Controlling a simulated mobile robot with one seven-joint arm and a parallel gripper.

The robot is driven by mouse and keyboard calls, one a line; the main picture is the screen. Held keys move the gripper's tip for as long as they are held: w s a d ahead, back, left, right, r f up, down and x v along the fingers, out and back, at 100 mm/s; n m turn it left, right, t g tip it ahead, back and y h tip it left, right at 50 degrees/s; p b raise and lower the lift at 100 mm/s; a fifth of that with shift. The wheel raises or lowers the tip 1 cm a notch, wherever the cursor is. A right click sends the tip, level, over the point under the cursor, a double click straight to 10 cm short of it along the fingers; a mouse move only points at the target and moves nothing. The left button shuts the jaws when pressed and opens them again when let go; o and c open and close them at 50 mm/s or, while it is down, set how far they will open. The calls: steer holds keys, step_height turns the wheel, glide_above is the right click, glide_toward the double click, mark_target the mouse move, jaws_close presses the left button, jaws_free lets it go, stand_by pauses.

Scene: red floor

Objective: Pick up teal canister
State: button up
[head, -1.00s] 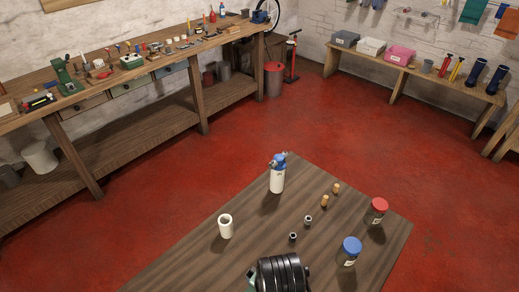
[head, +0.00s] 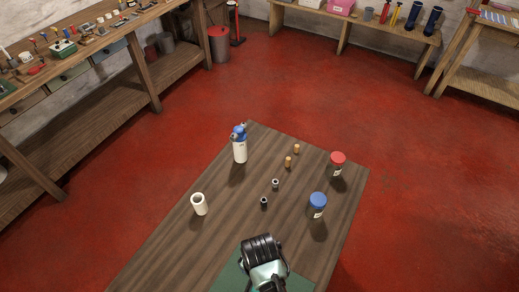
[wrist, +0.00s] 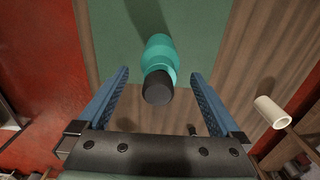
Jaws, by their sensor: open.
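The teal canister (wrist: 160,52) has a dark cap and stands on a green mat (wrist: 195,22) in the wrist view. My gripper (wrist: 159,73) is open, with one blue finger on each side of the canister's capped end in the picture. The fingers look apart from it, and I cannot tell how far down they reach. In the head view I cannot make out the canister; my arm covers part of the green mat (head: 229,277).
A workbench (head: 150,85) runs along the left.

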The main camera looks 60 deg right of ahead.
steer(key=shift+f+p, duration=0.3)
steer(key=shift+f, duration=2.05)
jaws_close()
